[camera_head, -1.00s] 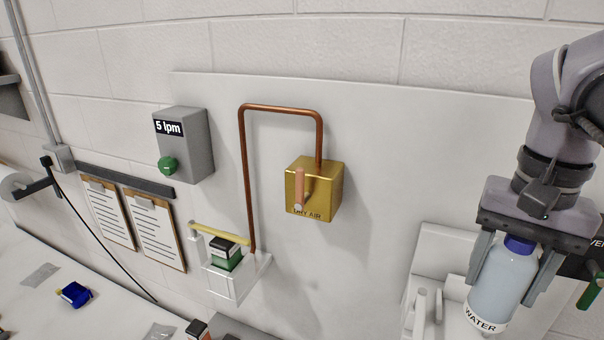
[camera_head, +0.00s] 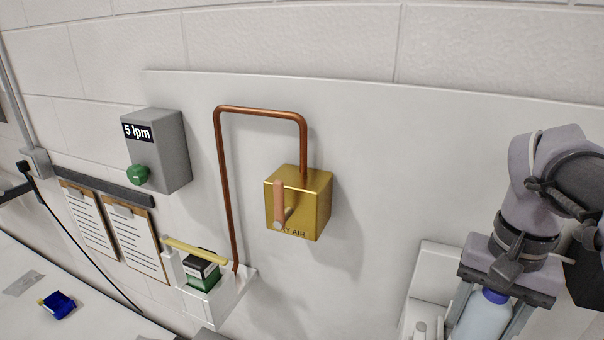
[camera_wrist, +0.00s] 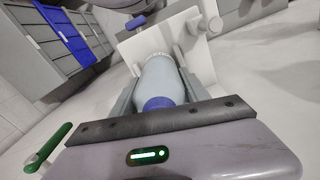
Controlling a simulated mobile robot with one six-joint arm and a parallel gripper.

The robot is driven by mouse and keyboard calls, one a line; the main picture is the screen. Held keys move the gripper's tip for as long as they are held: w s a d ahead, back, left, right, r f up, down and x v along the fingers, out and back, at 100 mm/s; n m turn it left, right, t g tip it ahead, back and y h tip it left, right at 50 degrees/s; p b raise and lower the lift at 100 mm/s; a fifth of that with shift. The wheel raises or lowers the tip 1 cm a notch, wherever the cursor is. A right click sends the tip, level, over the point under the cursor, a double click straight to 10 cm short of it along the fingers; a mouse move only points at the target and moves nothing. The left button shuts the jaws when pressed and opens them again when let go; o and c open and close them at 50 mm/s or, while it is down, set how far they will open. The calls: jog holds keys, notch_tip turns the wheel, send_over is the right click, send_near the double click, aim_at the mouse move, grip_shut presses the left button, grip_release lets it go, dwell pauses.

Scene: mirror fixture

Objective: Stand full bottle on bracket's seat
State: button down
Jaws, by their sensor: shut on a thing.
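My gripper (camera_head: 489,313) is shut on a pale blue bottle (camera_head: 481,322) with a blue cap, at the lower right of the head view. Its fingers are on both sides of the bottle, just below the cap. The bottle's lower part is cut off by the frame edge. The white bracket (camera_head: 436,262) stands against the panel, just left of and behind the bottle. In the wrist view the bottle (camera_wrist: 160,78) points away from my gripper (camera_wrist: 158,88), towards the white bracket (camera_wrist: 203,62) with its pegs. I cannot tell whether the bottle touches the seat.
A brass dry air box (camera_head: 313,208) with a copper pipe (camera_head: 220,160) is on the panel. A green handle (camera_wrist: 50,146) shows in the wrist view.

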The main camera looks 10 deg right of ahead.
jog(key=shift+w+d+f, duration=0.1)
jog(key=shift+w+f, duration=0.05)
jog(key=shift+f, duration=0.15)
jog(key=c, duration=0.6)
grip_release()
jog(key=shift+w+d, duration=0.1)
jog(key=shift+o, duration=0.2)
jog(key=shift+r, duration=0.15)
notch_tip(320, 180, up, 12)
jog(key=shift+r+p, duration=0.15)
jog(key=shift+p, duration=1.05)
